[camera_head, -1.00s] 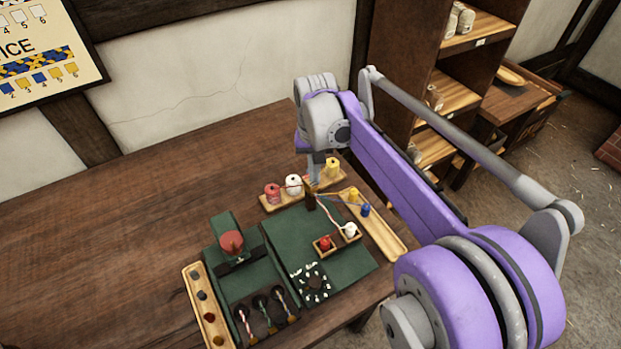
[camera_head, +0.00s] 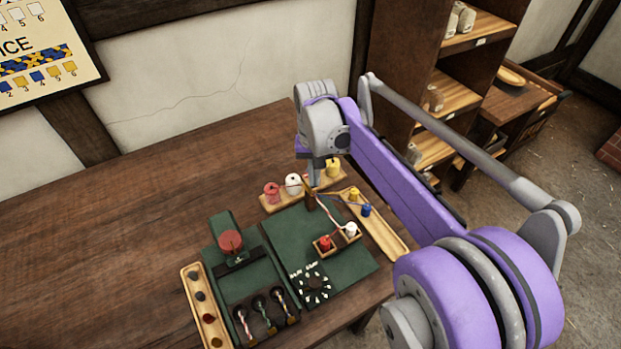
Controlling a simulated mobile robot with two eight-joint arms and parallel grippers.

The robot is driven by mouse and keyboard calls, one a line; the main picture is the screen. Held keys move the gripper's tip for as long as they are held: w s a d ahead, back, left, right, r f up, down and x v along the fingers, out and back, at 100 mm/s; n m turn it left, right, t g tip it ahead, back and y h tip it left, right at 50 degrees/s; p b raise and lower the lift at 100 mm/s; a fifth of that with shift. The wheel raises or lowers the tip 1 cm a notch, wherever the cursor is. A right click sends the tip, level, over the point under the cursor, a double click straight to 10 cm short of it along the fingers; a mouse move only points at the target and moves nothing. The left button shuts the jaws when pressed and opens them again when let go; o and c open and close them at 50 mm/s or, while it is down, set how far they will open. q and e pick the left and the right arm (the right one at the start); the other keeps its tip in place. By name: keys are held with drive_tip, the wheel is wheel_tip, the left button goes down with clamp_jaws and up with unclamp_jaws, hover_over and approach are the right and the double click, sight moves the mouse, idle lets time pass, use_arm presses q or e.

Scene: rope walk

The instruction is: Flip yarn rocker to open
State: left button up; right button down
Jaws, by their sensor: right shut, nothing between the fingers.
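Red (camera_head: 272,193), white (camera_head: 292,184) and yellow (camera_head: 333,168) spools stand on a wooden tray around the gripper. My left gripper is not in view.
A second tray (camera_head: 389,238) at the right holds a yellow and a blue spool. Red and white spools sit in small boxes on the board. A green stand with a red knob (camera_head: 230,241) is at the left. The table's left side (camera_head: 110,250) is clear.

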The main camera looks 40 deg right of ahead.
use_arm(q)
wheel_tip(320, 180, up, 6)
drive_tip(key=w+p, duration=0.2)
drive_tip(key=p, duration=0.3)
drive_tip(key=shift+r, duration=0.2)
use_arm(e)
wheel_tip(320, 180, up, 8)
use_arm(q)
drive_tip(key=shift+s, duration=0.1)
use_arm(e)
drive_tip(key=s+a+f+n+t, duration=0.5)
drive_tip(key=s+a+f+n, duration=0.2)
drive_tip(key=s+a, duration=0.6)
wheel_tip(320, 180, down, 3)
drive_tip(key=shift+s+a+r+t, duration=0.15)
drive_tip(key=shift+a+t, duration=0.15)
drive_tip(key=shift+a, duration=0.5)
